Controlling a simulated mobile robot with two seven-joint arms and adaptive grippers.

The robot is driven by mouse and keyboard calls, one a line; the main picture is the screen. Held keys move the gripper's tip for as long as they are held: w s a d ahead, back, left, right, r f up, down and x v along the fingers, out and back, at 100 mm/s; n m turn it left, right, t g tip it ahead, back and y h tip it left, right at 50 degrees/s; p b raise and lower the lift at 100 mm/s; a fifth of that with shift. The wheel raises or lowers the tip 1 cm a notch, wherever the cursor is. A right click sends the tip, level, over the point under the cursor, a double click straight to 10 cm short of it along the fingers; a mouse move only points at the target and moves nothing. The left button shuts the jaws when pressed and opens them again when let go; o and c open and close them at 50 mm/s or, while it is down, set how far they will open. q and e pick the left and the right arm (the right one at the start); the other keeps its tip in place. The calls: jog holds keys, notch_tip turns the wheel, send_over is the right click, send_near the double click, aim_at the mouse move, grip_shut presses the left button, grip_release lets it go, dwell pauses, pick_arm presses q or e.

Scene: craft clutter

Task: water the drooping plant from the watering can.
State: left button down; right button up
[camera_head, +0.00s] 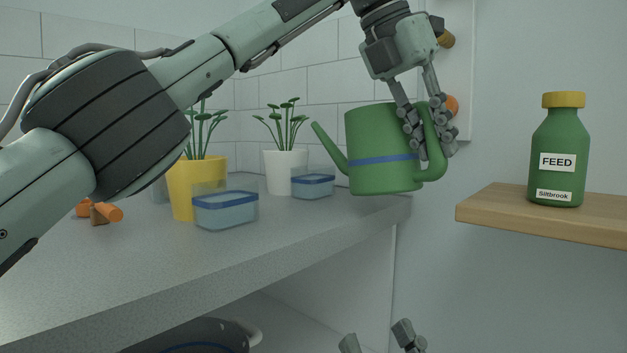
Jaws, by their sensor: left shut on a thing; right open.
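A green watering can (375,140) with a blue band hangs in the air at the counter's right end, its spout toward the left. It tilts slightly to the spout side. My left gripper (428,140) is shut on its handle. A plant in a white pot (283,168) stands left of the spout tip, its stems spreading outward. A plant in a yellow pot (190,180) stands further left, its top partly hidden by my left arm. I cannot tell for sure which plant droops. My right gripper (378,341) is open and empty at the bottom edge, mostly out of view.
Two clear boxes with blue rims, one nearer (225,212) and one farther (313,187), stand by the pots. Orange pieces (108,211) lie at left. A green FEED bottle (559,145) stands on a wooden shelf (500,204) at right. The counter's front (150,285) is clear.

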pick_arm(q)
jog(key=shift+r, duration=0.2)
notch_tip(320, 180, up, 3)
jog(key=p, duration=0.4)
dwell(0.3)
